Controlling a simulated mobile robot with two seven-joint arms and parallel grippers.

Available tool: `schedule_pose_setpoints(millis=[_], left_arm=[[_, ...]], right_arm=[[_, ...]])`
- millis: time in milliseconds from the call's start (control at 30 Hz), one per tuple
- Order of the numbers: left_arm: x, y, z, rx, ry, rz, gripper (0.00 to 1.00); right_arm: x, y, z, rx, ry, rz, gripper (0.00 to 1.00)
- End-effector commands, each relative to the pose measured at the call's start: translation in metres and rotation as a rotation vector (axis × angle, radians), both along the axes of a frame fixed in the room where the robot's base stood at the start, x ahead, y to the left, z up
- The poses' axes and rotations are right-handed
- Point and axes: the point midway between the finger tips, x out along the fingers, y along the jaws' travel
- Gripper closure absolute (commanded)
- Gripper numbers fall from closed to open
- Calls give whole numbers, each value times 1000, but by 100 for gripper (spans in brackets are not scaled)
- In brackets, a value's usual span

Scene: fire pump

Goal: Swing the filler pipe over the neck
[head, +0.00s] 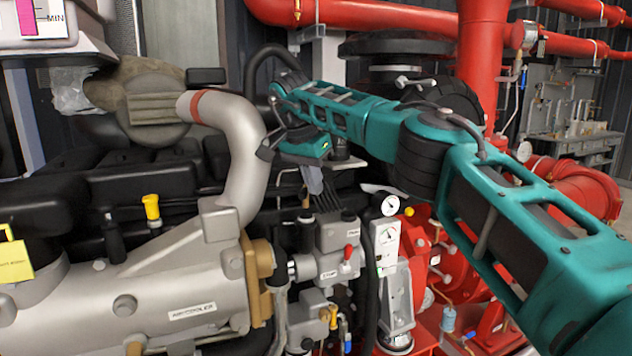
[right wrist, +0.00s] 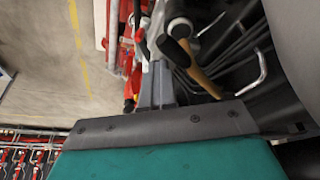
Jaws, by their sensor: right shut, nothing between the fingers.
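My right gripper (head: 314,180) points down above the engine, right of a thick silver curved pipe (head: 238,135) with a red band. Its grey fingers (right wrist: 158,85) are together in the right wrist view, with nothing seen between them. No neck can be picked out with certainty; a yellow-capped fitting (head: 151,206) stands on the engine at left. My left gripper is not in view.
A grey valve block (head: 340,250) with a red knob and a pressure gauge (head: 390,205) sit below my right arm. Red pipes (head: 400,18) run across the top and right. Bare floor (right wrist: 50,60) shows in the wrist view.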

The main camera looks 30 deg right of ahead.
Motion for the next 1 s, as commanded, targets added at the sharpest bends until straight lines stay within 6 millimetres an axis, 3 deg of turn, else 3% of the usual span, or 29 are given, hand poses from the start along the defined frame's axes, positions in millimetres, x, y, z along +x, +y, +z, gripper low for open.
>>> schedule_pose_setpoints(millis=[33, 167, 433, 700, 1000], left_arm=[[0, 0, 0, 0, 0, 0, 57], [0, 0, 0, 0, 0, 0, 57], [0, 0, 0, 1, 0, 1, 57], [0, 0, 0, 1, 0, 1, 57], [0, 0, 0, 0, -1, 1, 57]], right_arm=[[4, 13, 7, 13, -16, 25, 100], [1, 18, 28, 13, -21, 24, 100], [-11, 30, 88, 6, -15, 8, 100], [-15, 34, 109, 3, -8, 2, 100], [-17, 34, 114, 3, -6, 0, 100]])
